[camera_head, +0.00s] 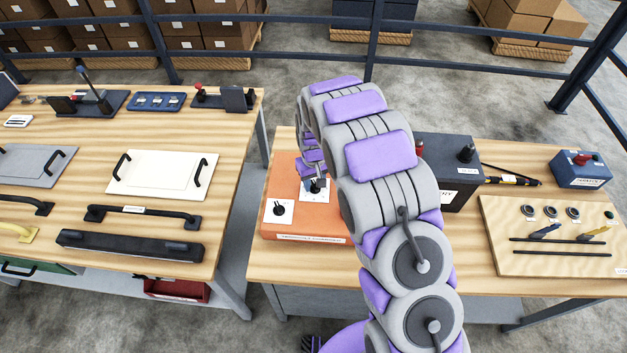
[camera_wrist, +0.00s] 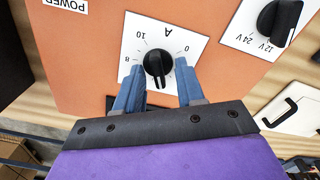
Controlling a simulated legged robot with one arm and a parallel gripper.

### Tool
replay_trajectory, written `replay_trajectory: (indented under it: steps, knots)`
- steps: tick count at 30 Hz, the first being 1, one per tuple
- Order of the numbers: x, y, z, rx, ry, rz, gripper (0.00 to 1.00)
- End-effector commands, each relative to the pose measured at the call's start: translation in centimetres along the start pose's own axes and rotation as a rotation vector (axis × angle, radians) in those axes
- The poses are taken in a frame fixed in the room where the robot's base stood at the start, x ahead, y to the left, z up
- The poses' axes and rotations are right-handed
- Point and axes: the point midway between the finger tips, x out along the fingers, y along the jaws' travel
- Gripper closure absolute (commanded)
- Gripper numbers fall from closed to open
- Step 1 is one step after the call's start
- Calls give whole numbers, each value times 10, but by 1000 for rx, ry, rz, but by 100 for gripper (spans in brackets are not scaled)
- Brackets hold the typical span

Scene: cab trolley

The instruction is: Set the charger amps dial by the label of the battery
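The orange charger (camera_head: 285,222) lies on the right table, and its panel fills much of the wrist view (camera_wrist: 85,60). Its black amps dial (camera_wrist: 157,63) sits on a white plate marked A, with 0, 8 and 10 readable; the other marks are hidden or unclear. My gripper (camera_wrist: 158,70) is open, its blue fingertips apart on either side of the dial; contact cannot be told. In the head view, my arm partly hides the charger. The large black battery (camera_head: 434,160) stands right of my arm, with a white label (camera_head: 460,197) too small to read.
A second black knob (camera_wrist: 279,22), marked 12V and 24V, sits beside the amps dial. A blue box (camera_head: 580,172) with a red terminal and a wooden board (camera_head: 510,255) with tools lie on the right. The left table (camera_head: 90,235) holds panels and handles.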

Motion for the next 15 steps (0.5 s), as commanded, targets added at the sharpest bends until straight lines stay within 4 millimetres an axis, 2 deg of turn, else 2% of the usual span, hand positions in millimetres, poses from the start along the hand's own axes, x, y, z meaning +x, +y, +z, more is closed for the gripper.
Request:
replay_trajectory:
  steps: [5, 8, 11, 15]
  knots:
    - [-3, 1, 0, 0, -1, -1, 62]
    - [-13, 1, 0, 0, 2, 0, 62]
    - [-29, 0, -1, 0, 4, 1, 62]
    - [-61, 0, -2, 0, 5, 1, 62]
